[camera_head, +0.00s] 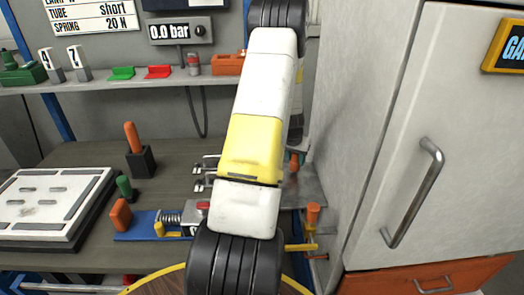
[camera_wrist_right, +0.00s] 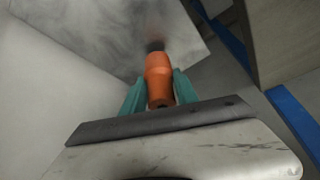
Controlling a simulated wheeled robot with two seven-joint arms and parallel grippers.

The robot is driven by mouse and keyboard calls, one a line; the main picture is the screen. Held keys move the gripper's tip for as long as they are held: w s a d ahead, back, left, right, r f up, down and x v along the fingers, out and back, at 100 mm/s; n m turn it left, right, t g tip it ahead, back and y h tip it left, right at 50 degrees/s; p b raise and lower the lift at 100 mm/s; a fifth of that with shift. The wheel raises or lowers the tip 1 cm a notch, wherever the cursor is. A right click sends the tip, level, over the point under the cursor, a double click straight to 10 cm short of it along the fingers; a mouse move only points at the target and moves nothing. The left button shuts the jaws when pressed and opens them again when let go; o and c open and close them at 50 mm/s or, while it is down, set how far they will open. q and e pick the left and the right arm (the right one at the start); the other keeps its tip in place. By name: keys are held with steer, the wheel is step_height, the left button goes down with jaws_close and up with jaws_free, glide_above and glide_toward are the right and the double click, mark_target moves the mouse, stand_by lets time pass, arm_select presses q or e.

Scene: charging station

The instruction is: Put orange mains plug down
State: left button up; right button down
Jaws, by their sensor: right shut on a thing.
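In the right wrist view, the orange mains plug (camera_wrist_right: 159,78) sits between the teal fingers of my right gripper (camera_wrist_right: 158,90), which is shut on it. The plug's dark end points toward a grey metal plate (camera_wrist_right: 110,35); whether it touches the plate cannot be told. In the head view, my right arm crosses the middle and hides most of the gripper. A small orange part, probably the plug (camera_head: 294,160), shows just right of the arm, near the metal plate (camera_head: 310,186). My left gripper is not in view.
A pale panel (camera_head: 90,180) lies on the workbench at left. An orange handle (camera_head: 132,137) stands in a black block (camera_head: 141,161). A blue fixture (camera_head: 140,228) sits at the front. The white cabinet (camera_head: 375,130) closes off the right side. Bare benchtop (camera_head: 85,153) shows behind the panel.

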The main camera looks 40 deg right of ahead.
steer(key=shift+f, duration=0.8)
steer(key=shift+f, duration=0.1)
steer(key=c, duration=0.9)
jaws_free()
steer(key=shift+c, duration=0.2)
